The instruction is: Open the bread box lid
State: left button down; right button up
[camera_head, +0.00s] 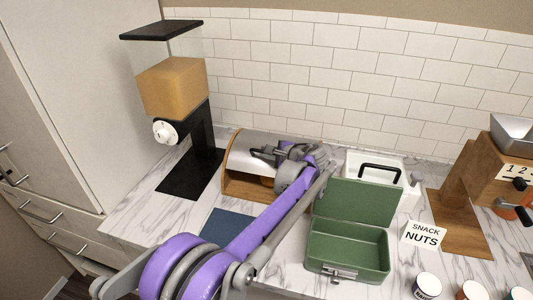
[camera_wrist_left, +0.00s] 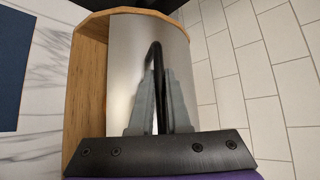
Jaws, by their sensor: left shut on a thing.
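The bread box has wooden ends and a curved silver metal lid (camera_head: 262,143). It stands on the marble counter against the tiled wall in the head view. The lid is up on the box's top, and the wooden interior (camera_head: 243,187) shows below its edge at the front. In the left wrist view the lid (camera_wrist_left: 126,52) fills the middle, with the wooden box (camera_wrist_left: 86,85) beside it. My left gripper (camera_wrist_left: 160,85) is shut on the lid's black handle (camera_wrist_left: 154,50). In the head view this gripper (camera_head: 262,153) is over the lid, and my arm hides the box's right part. My right gripper is not in view.
A dispenser (camera_head: 172,85) with a black base stands left of the box. An open green case (camera_head: 345,248) and a white case (camera_head: 405,183) are to the right, close to my arm. A "SNACK NUTS" sign (camera_head: 424,235) and a wooden stand (camera_head: 460,195) are farther right.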

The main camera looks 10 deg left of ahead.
pick_arm(q)
jog(key=c, duration=0.9)
grip_release()
jog(key=shift+s+d, duration=0.1)
jog(key=v, duration=1)
jog(key=shift+s+d+r+b, duration=0.15)
jog(key=shift+d+r+b, duration=0.05)
jog(key=shift+b, duration=0.2)
